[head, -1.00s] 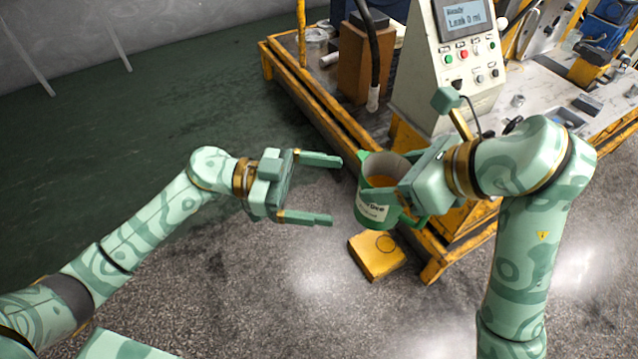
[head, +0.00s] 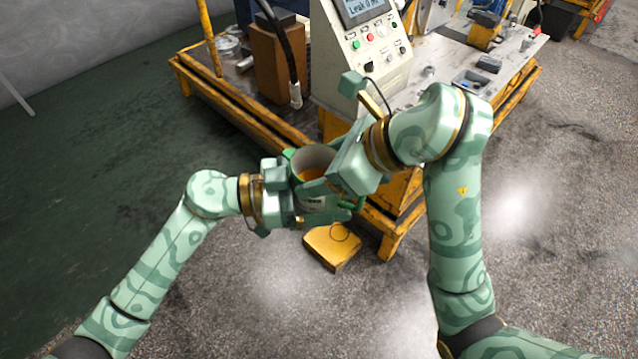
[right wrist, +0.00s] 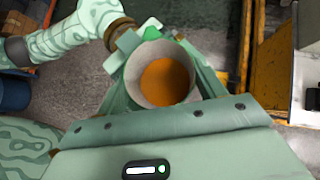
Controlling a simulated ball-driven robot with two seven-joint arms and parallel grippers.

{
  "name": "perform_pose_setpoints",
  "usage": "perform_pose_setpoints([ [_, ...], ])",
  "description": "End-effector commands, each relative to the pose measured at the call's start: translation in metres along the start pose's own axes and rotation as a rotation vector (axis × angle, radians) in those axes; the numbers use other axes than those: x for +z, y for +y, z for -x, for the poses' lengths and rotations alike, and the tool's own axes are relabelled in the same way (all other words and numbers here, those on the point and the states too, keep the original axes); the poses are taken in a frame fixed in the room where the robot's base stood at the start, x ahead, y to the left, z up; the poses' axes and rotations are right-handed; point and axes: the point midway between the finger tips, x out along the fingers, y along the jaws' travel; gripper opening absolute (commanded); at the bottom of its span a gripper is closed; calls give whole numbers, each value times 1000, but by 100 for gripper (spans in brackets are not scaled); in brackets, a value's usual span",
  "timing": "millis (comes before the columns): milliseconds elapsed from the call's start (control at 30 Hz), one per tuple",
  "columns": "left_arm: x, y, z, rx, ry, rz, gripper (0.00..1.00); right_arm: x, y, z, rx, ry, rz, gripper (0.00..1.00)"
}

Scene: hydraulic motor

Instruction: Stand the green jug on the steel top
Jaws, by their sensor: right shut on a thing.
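The green jug (head: 312,158) is held upright in the air, in front of the yellow-framed bench. It has a pale inside, an orange content and a white label. My right gripper (head: 325,182) is shut on the jug from the right. My left gripper (head: 305,185) is at the jug from the left, its fingers reaching along it and partly hidden; whether they grip it I cannot tell. In the right wrist view the jug (right wrist: 163,75) lies between my right fingers, its mouth facing the camera. The steel top (head: 455,55) is the grey bench surface beyond, at the upper right.
A control box (head: 360,45) with a screen and buttons stands on the bench. A brown block (head: 278,65) and a black hose (head: 290,70) are left of it. A yellow step (head: 332,247) is low at the bench's front. Bare floor lies around.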

Motion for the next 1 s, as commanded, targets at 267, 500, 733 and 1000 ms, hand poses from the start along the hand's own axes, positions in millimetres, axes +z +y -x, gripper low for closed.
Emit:
perform_pose_setpoints([
  [267,-2,4,-4,10,8,1,39,3,4,-1,15,-6,3,17],
  [500,-3,3,-3,8,8,0,30,2,4,-1,12,-4,2,94],
  [733,-2,2,-2,6,6,0,30,2,2,4,7,-3,3,94],
  [1000,-2,2,-2,6,6,0,30,2,1,49,6,-4,4,94],
])
